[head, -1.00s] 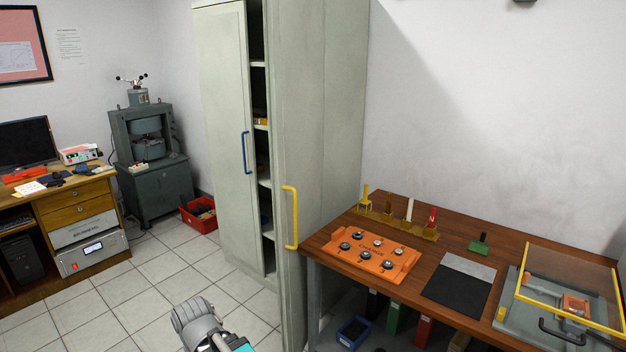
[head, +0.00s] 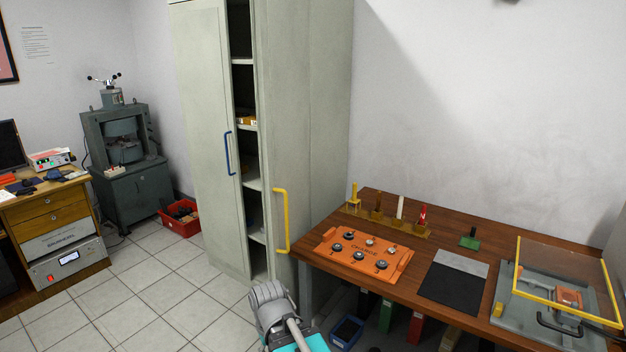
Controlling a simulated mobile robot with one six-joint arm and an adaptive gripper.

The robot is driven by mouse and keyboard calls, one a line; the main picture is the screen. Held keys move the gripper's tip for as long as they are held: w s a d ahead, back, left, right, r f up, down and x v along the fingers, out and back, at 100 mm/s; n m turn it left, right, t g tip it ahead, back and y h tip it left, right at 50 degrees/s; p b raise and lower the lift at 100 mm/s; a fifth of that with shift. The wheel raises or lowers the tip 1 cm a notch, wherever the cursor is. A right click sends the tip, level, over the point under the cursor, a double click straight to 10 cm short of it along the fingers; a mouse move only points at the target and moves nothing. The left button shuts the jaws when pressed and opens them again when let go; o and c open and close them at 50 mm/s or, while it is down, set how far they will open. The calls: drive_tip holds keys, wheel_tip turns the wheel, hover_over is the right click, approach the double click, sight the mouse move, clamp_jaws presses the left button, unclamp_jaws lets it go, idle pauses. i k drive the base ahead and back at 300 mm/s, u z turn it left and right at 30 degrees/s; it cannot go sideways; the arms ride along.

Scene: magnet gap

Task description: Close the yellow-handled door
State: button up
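The yellow-handled door (head: 283,130) belongs to a tall grey-green cabinet and stands open. I see its outer face at a steep angle. Its yellow bar handle (head: 287,222) is upright near the door's free edge. Cabinet shelves (head: 247,125) show in the gap between this door and the left door. My arm's grey and teal parts (head: 274,309) show at the bottom, below and in front of the handle, covering the door's lower area. My gripper's fingers are not visible, and no contact with the door shows.
The left door (head: 205,130) has a blue handle (head: 228,153). A wooden workbench (head: 405,285) with an orange tray (head: 389,271) stands close to the right of the yellow-handled door. Tiled floor (head: 170,300) is clear to the left. A red bin (head: 181,221) stands farther back.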

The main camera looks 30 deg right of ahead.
sight(280, 29)
drive_tip(key=z, duration=0.55)
drive_tip(key=i, duration=1)
drive_tip(key=u, duration=0.15)
drive_tip(key=k, duration=0.6)
drive_tip(key=u, duration=0.45)
